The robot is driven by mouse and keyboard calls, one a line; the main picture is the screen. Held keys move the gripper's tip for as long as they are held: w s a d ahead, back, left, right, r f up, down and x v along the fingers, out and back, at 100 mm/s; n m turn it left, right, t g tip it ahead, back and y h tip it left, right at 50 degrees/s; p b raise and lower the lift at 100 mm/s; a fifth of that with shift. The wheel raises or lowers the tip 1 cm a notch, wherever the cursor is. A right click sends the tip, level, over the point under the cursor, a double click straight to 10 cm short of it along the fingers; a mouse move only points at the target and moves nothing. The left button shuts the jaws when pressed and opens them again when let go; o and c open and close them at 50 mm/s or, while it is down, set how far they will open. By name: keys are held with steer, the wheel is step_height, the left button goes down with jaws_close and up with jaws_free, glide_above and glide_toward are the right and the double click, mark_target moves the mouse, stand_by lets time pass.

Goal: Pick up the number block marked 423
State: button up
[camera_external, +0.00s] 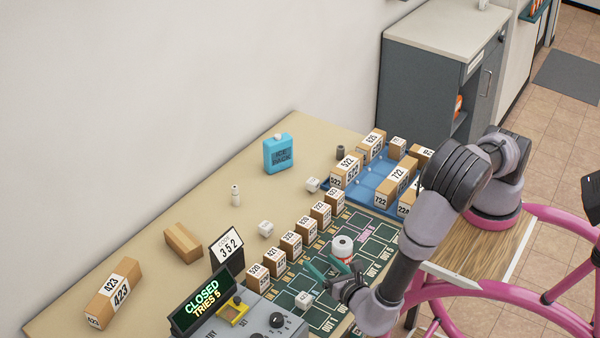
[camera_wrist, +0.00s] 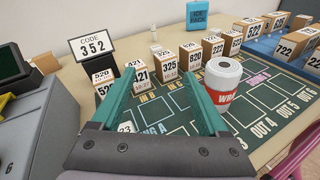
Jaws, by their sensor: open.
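The long cardboard-brown block marked 423 (camera_external: 113,292) lies at the left end of the table in the external view, labelled on its top and side. I cannot make it out in the wrist view. My gripper (camera_external: 328,268) is over the green board, well to the right of that block. In the wrist view my gripper (camera_wrist: 162,78) has its two teal fingers wide apart, with nothing held between them. A small white piece (camera_wrist: 125,127) by the left finger shows "23"; the finger may hide part of its label.
A white roll (camera_external: 342,250) stands close beside my fingers. A row of numbered blocks (camera_external: 291,243) lines the green board. The code 352 sign (camera_external: 227,247), closed display (camera_external: 201,300) and plain brown block (camera_external: 183,243) stand between my gripper and block 423. The blue tray (camera_external: 366,187) is farther back.

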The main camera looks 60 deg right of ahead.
mark_target(304, 302)
steer(key=s+a+f+n+t+y, duration=0.1)
steer(key=s+a+f+n+y, duration=0.1)
steer(key=s+a+f+n, duration=0.1)
steer(key=s+a+f+n+t+y, duration=0.2)
steer(key=s+a+f+n+y, duration=0.1)
steer(key=shift+f+y, duration=0.3)
steer(key=shift+f+n, duration=0.15)
steer(key=shift+n, duration=0.15)
steer(key=w, duration=0.4)
steer(key=shift+w, duration=0.4)
steer(key=w, duration=0.5)
steer(key=shift+w+a+f, duration=0.15)
steer(key=shift+w, duration=0.25)
jaws_close()
